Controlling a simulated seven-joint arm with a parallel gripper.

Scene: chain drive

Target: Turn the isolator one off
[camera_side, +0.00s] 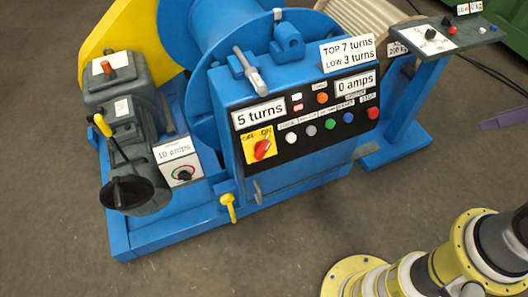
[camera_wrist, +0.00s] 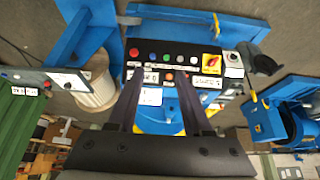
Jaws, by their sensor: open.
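The isolator (camera_side: 262,149) is a red rotary knob on a yellow plate marked OFF and ON, at the lower left of the black control panel (camera_side: 318,140). Its handle slants, with its upper end seeming to lean right toward ON; the exact setting is too small to be sure. In the wrist view the isolator (camera_wrist: 211,61) shows upside down, right of the fingers. My gripper (camera_wrist: 160,76) is open and empty, with the panel beyond its fingers. It is apart from the knob. In the side view a dark purple bar at the right edge may be a finger.
The panel sits on a blue winch housing (camera_side: 225,95). Lamps and several coloured buttons lie right of the isolator. A 10 amps dial box (camera_side: 180,163), a yellow handle (camera_side: 229,207) and a grey motor (camera_side: 125,100) are nearby. A small console (camera_side: 445,38) stands at right.

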